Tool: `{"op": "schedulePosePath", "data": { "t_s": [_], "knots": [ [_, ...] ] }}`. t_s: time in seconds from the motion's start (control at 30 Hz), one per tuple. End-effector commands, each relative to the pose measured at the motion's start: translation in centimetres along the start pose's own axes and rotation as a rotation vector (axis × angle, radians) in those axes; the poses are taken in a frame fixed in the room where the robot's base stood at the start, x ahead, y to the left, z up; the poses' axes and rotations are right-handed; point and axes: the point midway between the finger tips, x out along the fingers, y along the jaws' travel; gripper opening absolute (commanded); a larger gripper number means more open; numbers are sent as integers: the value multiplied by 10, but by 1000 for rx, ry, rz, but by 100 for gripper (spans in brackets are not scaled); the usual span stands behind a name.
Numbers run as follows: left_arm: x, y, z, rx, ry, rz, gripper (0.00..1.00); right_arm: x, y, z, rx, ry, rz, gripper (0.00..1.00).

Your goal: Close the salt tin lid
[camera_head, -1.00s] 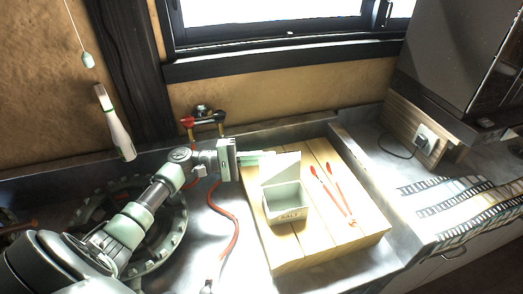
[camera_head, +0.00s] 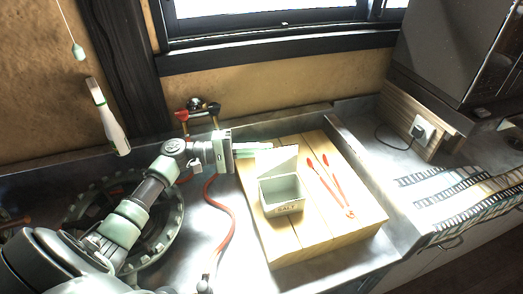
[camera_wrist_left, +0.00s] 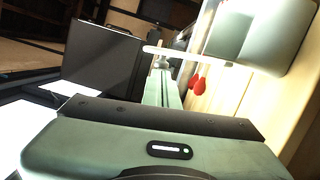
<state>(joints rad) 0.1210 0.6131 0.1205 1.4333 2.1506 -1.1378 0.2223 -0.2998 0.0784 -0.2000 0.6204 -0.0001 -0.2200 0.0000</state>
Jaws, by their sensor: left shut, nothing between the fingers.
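The salt tin (camera_head: 282,207), a pale green box with SALT on its front, stands open on the wooden board. Its lid (camera_head: 279,163) is up at the tin's back edge, tilted backward. My left gripper (camera_head: 270,146) reaches in from the left with its fingers shut and empty, just behind the lid's upper left part. I cannot tell whether they touch it. In the left wrist view my shut fingers (camera_wrist_left: 163,85) point away from the camera, and a pale green surface, probably part of the tin, fills the upper right. My right gripper is not in view.
A red hose (camera_head: 232,225) and gas ring (camera_head: 170,240) are on the left. Film-like strips (camera_head: 460,200) lie at right.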

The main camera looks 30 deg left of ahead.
Motion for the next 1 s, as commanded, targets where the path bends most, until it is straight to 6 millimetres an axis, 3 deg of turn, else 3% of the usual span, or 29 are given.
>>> {"op": "schedulePosePath", "data": {
  "t_s": [0.6, 1.0],
  "knots": [
    [7, 9, 40, 520, -1, -86, 0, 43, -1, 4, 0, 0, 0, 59],
    [11, 7, 65, 509, 0, -85, 0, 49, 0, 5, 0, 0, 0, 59]
  ]
}}
